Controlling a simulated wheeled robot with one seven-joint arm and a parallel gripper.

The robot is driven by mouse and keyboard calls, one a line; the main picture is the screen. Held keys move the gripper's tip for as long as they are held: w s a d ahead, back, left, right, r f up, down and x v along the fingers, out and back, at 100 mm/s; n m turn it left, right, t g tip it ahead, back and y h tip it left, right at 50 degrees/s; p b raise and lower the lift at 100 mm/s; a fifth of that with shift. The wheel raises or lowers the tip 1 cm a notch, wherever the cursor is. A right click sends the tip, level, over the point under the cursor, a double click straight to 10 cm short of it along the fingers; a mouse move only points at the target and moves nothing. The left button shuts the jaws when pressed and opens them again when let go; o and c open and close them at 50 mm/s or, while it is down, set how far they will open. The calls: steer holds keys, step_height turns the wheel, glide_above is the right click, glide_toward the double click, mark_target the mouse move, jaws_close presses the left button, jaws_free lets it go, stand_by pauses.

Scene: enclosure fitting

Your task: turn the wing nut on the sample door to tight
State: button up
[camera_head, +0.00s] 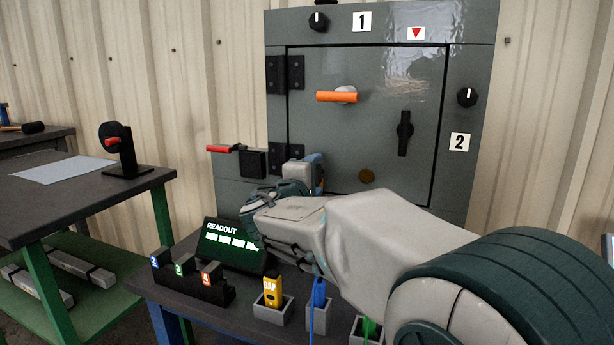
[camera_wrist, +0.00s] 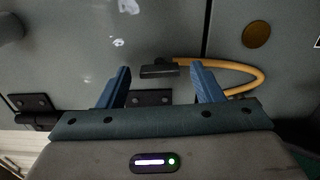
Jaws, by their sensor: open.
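The grey cabinet door (camera_head: 375,70) fills the upper middle of the head view. A black upright two-ended piece with a middle hub (camera_head: 404,133), which looks like the wing nut, sits on its right half. An orange lever (camera_head: 337,97) on a grey hub lies level at its upper left. My gripper (camera_head: 315,162) is at the door's lower left, apart from the black upright piece. In the wrist view my gripper (camera_wrist: 160,77) is open, and a short black bar (camera_wrist: 158,70) shows between its fingertips; I cannot tell whether they touch. My arm hides the cabinet's lower part.
A yellow cable or hose (camera_wrist: 245,72) loops past the right finger. A red-ended lever (camera_head: 222,149) juts from the cabinet's left side. Below stand a readout box (camera_head: 233,245), a numbered black block (camera_head: 205,288) and a yellow tool (camera_head: 273,291) in a holder. A side table (camera_head: 115,190) stands left.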

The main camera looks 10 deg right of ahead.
steer(key=p+v, duration=0.2)
steer(key=v, duration=1.1)
steer(key=shift+a, duration=0.1)
steer(key=s+d+r+m+g+y+p, duration=0.1)
steer(key=s+d+r+m+g+p, duration=0.15)
steer(key=s+d+g+p, duration=0.45)
steer(key=s+d+r+m+g+y+p, duration=0.1)
steer(key=s+d+m+g+p, duration=0.15)
steer(key=p, duration=0.75)
steer(key=s+a+r+m+g+y+p, duration=0.2)
steer(key=s+a+r+m+y+p, duration=0.2)
steer(key=p, duration=1.4)
steer(key=s+r+m+y, duration=0.3)
steer(key=s+r+y, duration=0.1)
steer(key=s+r, duration=0.1)
steer(key=shift+s+g, duration=0.35)
